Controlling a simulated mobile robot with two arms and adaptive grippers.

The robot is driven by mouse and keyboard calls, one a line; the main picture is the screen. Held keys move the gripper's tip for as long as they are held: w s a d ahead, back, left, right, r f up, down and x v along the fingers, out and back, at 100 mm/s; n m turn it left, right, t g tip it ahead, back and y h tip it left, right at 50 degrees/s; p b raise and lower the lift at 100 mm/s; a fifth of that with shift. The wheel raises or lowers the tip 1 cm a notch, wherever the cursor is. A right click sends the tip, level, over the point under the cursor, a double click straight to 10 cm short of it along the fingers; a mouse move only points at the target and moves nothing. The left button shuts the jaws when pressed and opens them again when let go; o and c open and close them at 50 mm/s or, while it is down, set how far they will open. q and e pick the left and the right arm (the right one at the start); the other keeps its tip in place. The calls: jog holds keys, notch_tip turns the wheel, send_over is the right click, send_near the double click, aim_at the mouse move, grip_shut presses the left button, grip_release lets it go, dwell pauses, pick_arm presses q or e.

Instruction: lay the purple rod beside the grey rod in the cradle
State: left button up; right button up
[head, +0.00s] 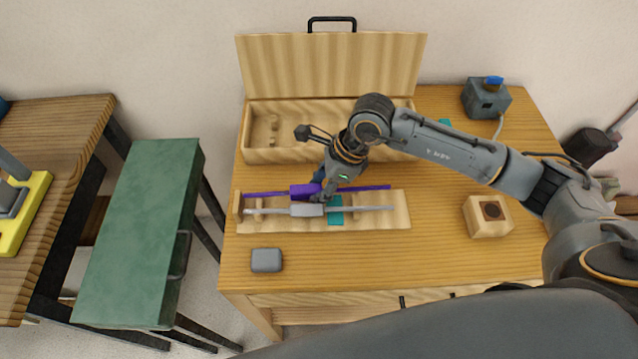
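The purple rod (360,188), with a thicker purple middle part (302,190), runs left to right along the back of the cradle (402,222), a pale wooden tray with end supports. The grey rod (360,208) lies in front of it in the cradle, nearly parallel, with a thicker grey middle part. My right gripper (322,196) reaches down from behind at the purple rod, just right of its thick part. The fingers are small and partly hidden, so I cannot tell whether they grip the rod, or whether the rod rests or hovers. My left gripper is not in view.
An open wooden box (277,155) with a raised lid stands behind the cradle. A grey block (266,260) lies front left, a wooden block with a dark recess (488,217) at right, and a dark device with a blue top (487,98) at back right. The front table is mostly clear.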

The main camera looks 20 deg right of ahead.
jog(key=shift+s+f, duration=0.1)
jog(key=shift+s, duration=0.25)
jog(key=shift+w+d+r, duration=0.1)
jog(key=shift+w+r, duration=0.05)
jog(key=shift+r, duration=0.05)
jog(key=v, duration=1.1)
jog(key=shift+r, duration=0.35)
